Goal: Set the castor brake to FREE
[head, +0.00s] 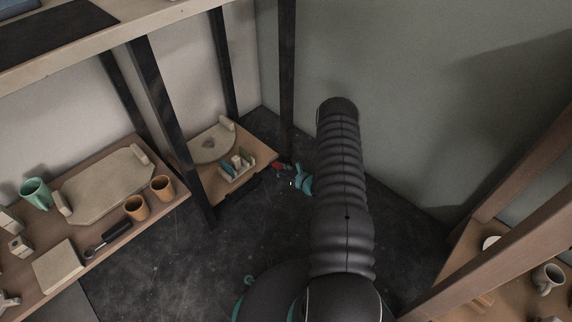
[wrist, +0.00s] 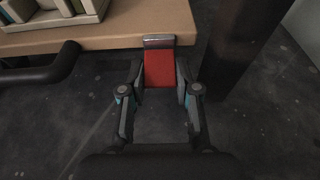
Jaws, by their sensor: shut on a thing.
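The castor brake shows in the wrist view as a red tab (wrist: 159,72) with a grey metal end, at the edge of a wooden board. My gripper (wrist: 160,78) is shut on the red tab, with one dark finger against each side. In the head view a small red patch (head: 277,166) shows beside the low wooden trolley (head: 209,190). My gripper (head: 288,173) is there too, small and partly hidden by my arm. No FREE marking is legible, and the castor wheel cannot be made out.
The trolley's black handle (wrist: 45,72) stands out to the left of my gripper. A dark upright post (wrist: 238,45) rises close on the right. The trolley carries a rack (head: 237,166) with several upright pieces. A shelf with cups (head: 162,188) is at left. Dark floor lies open below.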

